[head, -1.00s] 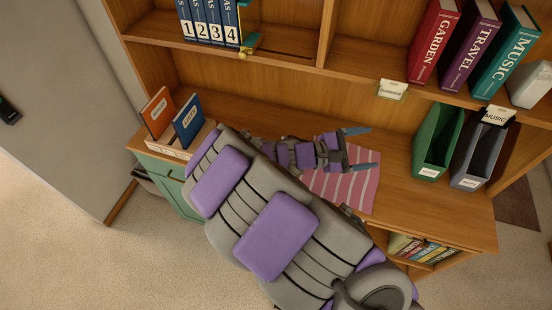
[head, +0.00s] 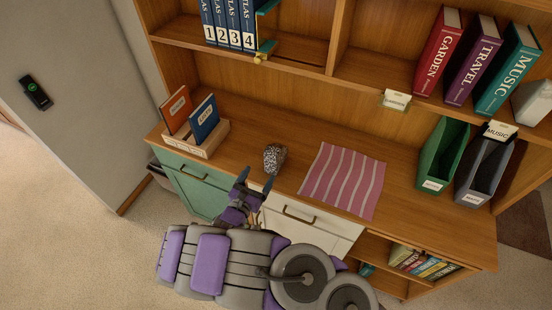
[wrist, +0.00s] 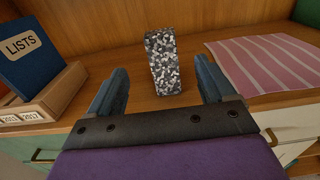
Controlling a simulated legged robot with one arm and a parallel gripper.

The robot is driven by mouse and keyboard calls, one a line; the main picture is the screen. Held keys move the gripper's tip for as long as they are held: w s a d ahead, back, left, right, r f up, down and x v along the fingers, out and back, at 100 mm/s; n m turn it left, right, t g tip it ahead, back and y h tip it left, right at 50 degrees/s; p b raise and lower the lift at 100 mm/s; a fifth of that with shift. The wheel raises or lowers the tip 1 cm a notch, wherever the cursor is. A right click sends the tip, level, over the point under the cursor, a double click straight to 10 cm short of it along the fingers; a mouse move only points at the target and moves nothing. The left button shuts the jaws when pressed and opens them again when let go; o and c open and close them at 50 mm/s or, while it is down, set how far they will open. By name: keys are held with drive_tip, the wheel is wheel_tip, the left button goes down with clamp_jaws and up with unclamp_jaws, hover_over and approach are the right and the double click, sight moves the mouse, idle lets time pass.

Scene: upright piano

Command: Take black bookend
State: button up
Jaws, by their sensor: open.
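A black-and-white speckled block (head: 274,158), the nearest match I see to a black bookend, stands on the wooden desk near its front edge. It also shows in the wrist view (wrist: 162,62), upright and ahead of my fingers. My gripper (head: 255,180) is open and empty in front of the desk edge, just short of the block. In the wrist view the block appears between the two blue fingers, beyond their tips and apparently untouched. A teal bookend (head: 267,44) stands beside the atlas books on the upper shelf. No plainly black bookend is visible.
A wooden box (head: 203,141) with an orange book and a blue LISTS book (head: 204,120) stands left of the block. A striped pink cloth (head: 343,180) lies to its right. Green (head: 443,155) and grey (head: 485,170) file holders stand farther right. Drawers (head: 305,222) are below the desk edge.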

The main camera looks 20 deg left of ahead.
sight(276, 146)
drive_tip(key=w, duration=0.2)
drive_tip(key=w+b, duration=0.1)
drive_tip(key=shift+w+a+f, duration=0.2)
drive_tip(key=shift+w+f, duration=0.05)
drive_tip(key=shift+w, duration=0.15)
drive_tip(key=w, duration=0.1)
drive_tip(key=w+d, duration=0.1)
drive_tip(key=w, duration=0.1)
drive_tip(key=w+b, duration=0.1)
drive_tip(key=w, duration=0.1)
drive_tip(key=shift+w+d+r, duration=0.15)
drive_tip(key=shift+d+r, duration=0.2)
drive_tip(key=w, duration=0.1)
drive_tip(key=w+b, duration=0.1)
drive_tip(key=w, duration=0.1)
drive_tip(key=w+b, duration=0.1)
drive_tip(key=shift+w+a+f, duration=0.1)
drive_tip(key=shift+w+a, duration=0.15)
drive_tip(key=shift+a, duration=0.1)
drive_tip(key=shift+w+d, duration=0.15)
drive_tip(key=shift+w, duration=0.1)
drive_tip(key=shift+d+r, duration=0.25)
drive_tip(key=shift+d, duration=0.05)
drive_tip(key=shift+a+f, duration=0.1)
drive_tip(key=shift+a, duration=0.2)
drive_tip(key=c, duration=0.6)
drive_tip(key=shift+d, duration=0.1)
clamp_jaws()
drive_tip(key=shift+w, duration=0.1)
